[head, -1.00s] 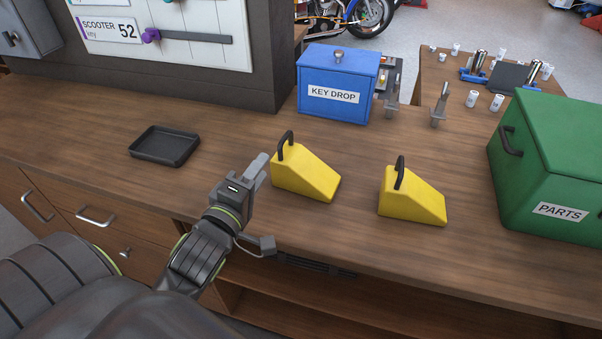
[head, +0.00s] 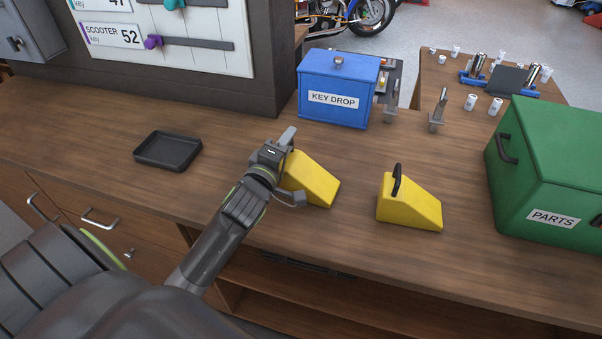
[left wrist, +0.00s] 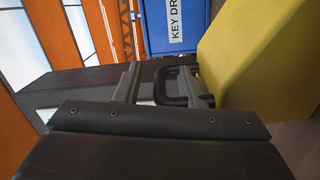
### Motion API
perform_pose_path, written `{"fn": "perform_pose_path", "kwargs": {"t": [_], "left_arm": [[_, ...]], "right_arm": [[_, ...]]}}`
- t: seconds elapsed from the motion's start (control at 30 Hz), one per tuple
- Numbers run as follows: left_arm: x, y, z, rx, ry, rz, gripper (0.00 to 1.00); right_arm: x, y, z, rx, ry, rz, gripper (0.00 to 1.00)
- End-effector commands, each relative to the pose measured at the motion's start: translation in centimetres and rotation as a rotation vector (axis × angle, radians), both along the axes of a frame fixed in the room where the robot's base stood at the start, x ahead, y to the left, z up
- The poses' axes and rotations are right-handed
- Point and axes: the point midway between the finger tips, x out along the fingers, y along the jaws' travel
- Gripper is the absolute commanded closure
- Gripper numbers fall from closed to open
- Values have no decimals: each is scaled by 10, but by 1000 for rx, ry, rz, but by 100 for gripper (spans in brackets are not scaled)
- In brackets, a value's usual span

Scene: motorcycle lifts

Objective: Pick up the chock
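Two yellow wedge chocks with black handles stand on the wooden counter. The left chock (head: 314,182) is partly covered by my left gripper (head: 287,138), and its handle is hidden in the head view. The right chock (head: 408,208) stands free with its handle upright. In the left wrist view, the left chock's yellow side (left wrist: 262,60) fills the right. Its black handle (left wrist: 172,84) lies between the two fingers of my left gripper (left wrist: 162,84), which are apart with a gap beside the handle. My right gripper is not in view.
A blue key drop box (head: 336,95) stands behind the left chock. A green parts box (head: 560,165) is at the right. A black tray (head: 167,150) lies to the left on the counter (head: 100,120). The counter between the chocks is clear.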

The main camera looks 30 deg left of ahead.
Motion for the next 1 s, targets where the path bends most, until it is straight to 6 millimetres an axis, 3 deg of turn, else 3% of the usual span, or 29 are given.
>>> {"fn": "perform_pose_path", "kwargs": {"t": [0.33,0.6,1.0], "left_arm": [[6,1,0,0,0,-1,65],[6,1,-1,0,0,-1,100],[6,1,-1,0,2,-1,100]], "right_arm": [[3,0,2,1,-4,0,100],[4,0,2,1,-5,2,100],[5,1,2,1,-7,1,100]]}}
